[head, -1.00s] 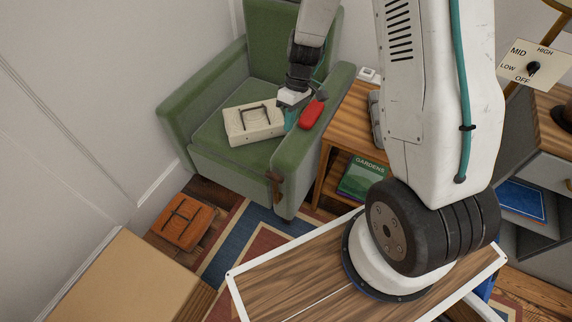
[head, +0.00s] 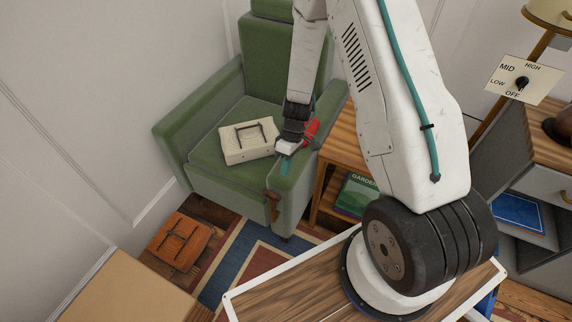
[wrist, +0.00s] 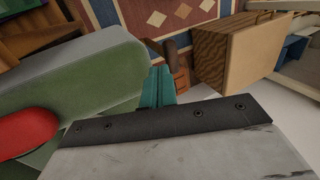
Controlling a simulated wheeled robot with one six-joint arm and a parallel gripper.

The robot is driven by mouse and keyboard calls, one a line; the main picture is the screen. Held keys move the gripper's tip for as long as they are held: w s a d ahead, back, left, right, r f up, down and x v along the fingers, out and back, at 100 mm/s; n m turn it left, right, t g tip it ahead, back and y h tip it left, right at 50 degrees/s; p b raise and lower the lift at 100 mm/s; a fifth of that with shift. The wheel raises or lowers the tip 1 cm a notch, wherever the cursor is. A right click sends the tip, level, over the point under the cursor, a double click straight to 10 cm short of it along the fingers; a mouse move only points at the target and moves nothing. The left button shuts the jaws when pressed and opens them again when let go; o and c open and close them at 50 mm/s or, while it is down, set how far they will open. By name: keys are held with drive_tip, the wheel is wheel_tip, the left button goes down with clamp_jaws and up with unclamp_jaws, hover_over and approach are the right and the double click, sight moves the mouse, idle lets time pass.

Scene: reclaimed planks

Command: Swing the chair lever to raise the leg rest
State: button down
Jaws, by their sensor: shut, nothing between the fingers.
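The green armchair (head: 207,166) stands against the wall. Its brown lever (head: 272,206) is on the front of the right armrest, roughly upright. In the wrist view the lever (wrist: 170,49) shows just beyond the fingertips. My gripper (head: 285,168) is over the front part of that armrest, above the lever and apart from it. Its teal fingers (wrist: 157,88) are closed together with nothing between them. The chair's front is down, with no raised leg rest visible.
A cream box with a handle (head: 235,154) lies on the seat. A red object (head: 311,131) is on the right armrest, partly behind my wrist. An orange-brown handled box (head: 165,253) is on the floor. A wooden side table (head: 342,150) stands right of the chair.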

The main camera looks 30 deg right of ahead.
sight(283, 183)
drive_tip(key=x, duration=0.6)
drive_tip(key=shift+s+f, duration=0.1)
drive_tip(key=shift+f, duration=0.15)
drive_tip(key=shift+a, duration=0.1)
